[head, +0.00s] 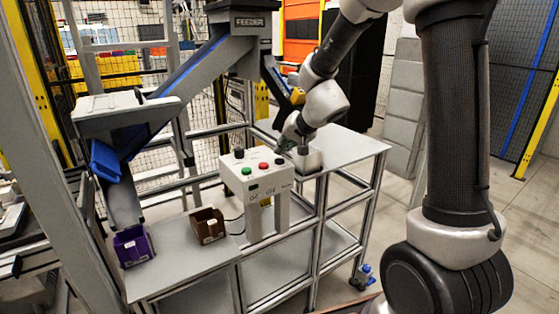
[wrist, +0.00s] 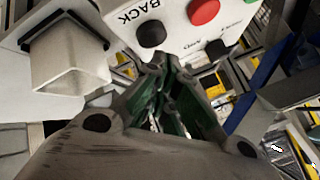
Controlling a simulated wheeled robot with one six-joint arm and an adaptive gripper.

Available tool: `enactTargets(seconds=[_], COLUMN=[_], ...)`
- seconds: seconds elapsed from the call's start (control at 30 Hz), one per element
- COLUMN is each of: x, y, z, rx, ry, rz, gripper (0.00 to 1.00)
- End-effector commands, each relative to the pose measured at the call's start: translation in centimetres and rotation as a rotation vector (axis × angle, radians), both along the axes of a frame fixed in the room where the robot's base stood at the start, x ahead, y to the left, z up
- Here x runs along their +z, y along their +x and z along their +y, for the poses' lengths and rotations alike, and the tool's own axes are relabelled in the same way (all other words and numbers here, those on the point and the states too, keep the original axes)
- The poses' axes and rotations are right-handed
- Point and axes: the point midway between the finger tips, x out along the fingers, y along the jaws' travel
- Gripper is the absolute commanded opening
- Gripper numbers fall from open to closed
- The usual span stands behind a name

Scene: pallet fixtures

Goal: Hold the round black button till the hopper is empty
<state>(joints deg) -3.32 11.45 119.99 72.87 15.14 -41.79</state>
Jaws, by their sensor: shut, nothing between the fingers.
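The control box (head: 254,177) stands on the bench with green, red and black buttons on its sloped top. A black button (head: 279,161) sits at its right end; in the wrist view a black button (wrist: 151,33) lies beside the word BACK. Another black button (wrist: 216,48) is to the right, near the red button (wrist: 204,11). My gripper (head: 283,149) is shut and empty, its tips (wrist: 160,62) just short of the BACK button in the picture; I cannot tell whether they touch. The hopper (head: 242,22), marked FEEDER, is at the top; its contents are hidden.
A chute (head: 190,68) slopes down left from the feeder to a blue piece (head: 105,160). A purple bin (head: 132,246) stands below it, with a brown bin (head: 207,226) to the right. A pale block (head: 311,160) stands right of the control box. The bench front is clear.

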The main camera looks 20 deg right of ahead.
Motion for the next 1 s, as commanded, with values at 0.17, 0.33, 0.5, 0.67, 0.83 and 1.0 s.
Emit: enactTargets(seconds=[0.17, 0.33, 0.5, 0.67, 0.83, 1.0], x=[0.0, -0.11, -0.7, -0.86, -0.85, -0.98], y=[0.0, -0.01, -0.03, -0.01, -0.02, -0.02], z=[0.0, -0.01, -0.03, 0.01, 0.01, -0.01], rx=[0.0, 0.0, -0.001, 0.0, 0.0, 0.001], ry=[0.0, 0.0, 0.0, 0.0, 0.0, 0.0], rz=[0.0, 0.0, 0.002, 0.0, 0.0, 0.001], gripper=[0.0, 0.0, 0.0, 0.0, 0.0, 0.0])
